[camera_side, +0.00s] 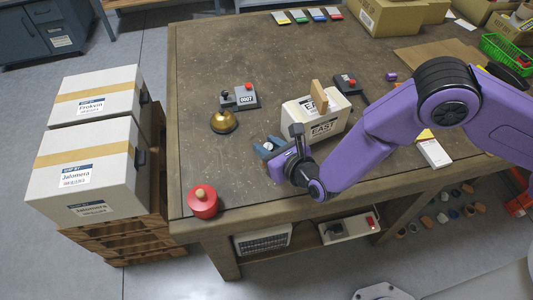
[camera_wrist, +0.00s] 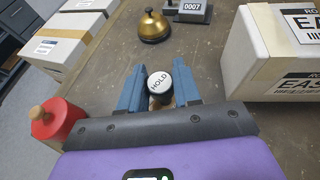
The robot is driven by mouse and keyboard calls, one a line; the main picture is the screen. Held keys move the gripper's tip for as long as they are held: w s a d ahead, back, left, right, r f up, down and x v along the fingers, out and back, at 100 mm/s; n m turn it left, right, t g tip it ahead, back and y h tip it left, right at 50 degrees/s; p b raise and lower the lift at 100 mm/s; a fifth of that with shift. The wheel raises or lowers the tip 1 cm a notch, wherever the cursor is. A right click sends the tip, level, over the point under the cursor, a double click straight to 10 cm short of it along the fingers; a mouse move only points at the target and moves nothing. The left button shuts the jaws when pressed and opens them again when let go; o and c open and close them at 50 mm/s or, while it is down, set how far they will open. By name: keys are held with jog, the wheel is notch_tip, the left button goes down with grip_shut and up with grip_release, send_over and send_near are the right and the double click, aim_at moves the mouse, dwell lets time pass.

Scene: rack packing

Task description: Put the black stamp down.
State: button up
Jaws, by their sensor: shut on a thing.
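My gripper (camera_side: 267,147) has blue fingers and is over the front part of the table (camera_side: 205,160), with its fingers toward the bell. In the wrist view my gripper (camera_wrist: 159,86) is shut on the black stamp (camera_wrist: 158,84), which sits between the two fingers. The stamp has a round white top marked HOLD with a black rim. Its lower part is mostly hidden, and I cannot tell whether it touches the table. In the side view the fingers largely hide it.
A brass bell (camera_side: 224,121) and a grey device marked 0007 (camera_side: 246,99) stand behind the gripper. A white box marked EAST (camera_side: 320,128) is close on the right. A red pot (camera_side: 203,203) is at the front left corner. Table left of the bell is clear.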

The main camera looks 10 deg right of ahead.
jog(key=shift+w+a+f, duration=0.15)
jog(key=shift+f, duration=1.65)
jog(key=shift+f, duration=0.15)
jog(key=o, duration=1)
jog(key=shift+o, duration=0.2)
jog(key=shift+r, duration=0.2)
jog(key=v, duration=1.2)
